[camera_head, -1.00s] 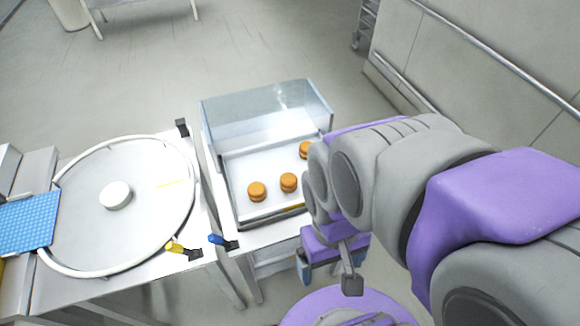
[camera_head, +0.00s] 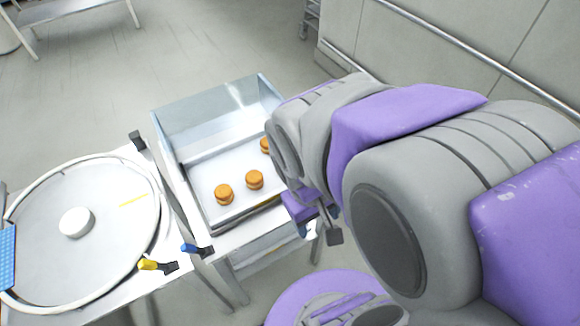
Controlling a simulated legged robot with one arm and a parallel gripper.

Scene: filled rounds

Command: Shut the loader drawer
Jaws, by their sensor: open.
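The loader is a box with a clear hood (camera_head: 215,112) at the back and a white drawer tray (camera_head: 240,205) in front of it. The tray extends out from under the hood toward me. Three brown filled rounds are on the tray, among them a left one (camera_head: 224,194) and a middle one (camera_head: 255,179); my arm partly covers the third. My gripper (camera_head: 318,232) is open and empty, just right of the tray's near right corner. My arm hides the tray's right side, and I cannot tell whether the gripper touches it.
Left of the loader is a table with a round turntable (camera_head: 110,255), a white puck (camera_head: 76,222) on it and a blue mat (camera_head: 7,255) at its edge. A blue-handled lever (camera_head: 190,248) and a yellow-handled one (camera_head: 148,264) sit between them. Open floor lies behind.

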